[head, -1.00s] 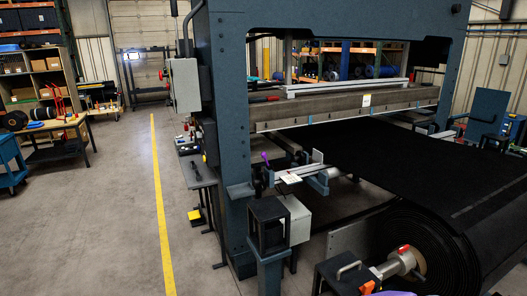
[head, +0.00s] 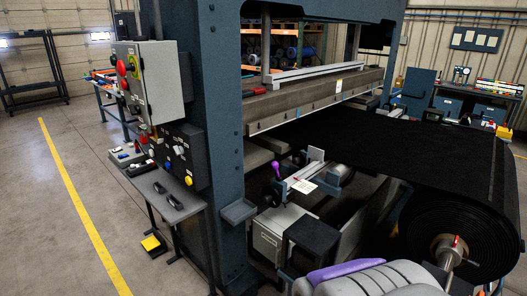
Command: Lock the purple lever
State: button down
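The purple lever (head: 276,171) is small and stands nearly upright, leaning a little, at the near left side of the belt press. It sits at the left end of a light metal clamp bar (head: 301,175) with a white tag on it. A dark round knob or wheel shows just below the lever. Whether the lever is locked cannot be told at this size. A grey rounded part with a purple strip, which looks like my arm, fills the bottom centre. My gripper fingers do not show, and nothing touches the lever.
The press's blue column (head: 217,150) stands left of the lever, with a grey control box (head: 152,82) and a small side table (head: 170,203). A black belt roll (head: 447,235) lies at the right. Open floor with a yellow line (head: 82,205) is at the left.

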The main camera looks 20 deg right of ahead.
aim_at(274, 165)
jog(key=i+j, duration=0.1)
jog(key=i, duration=0.35)
jog(key=i+j+z, duration=0.15)
jog(key=i, duration=0.3)
jog(key=i+j, duration=0.1)
jog(key=i, duration=0.35)
jog(key=z, duration=0.05)
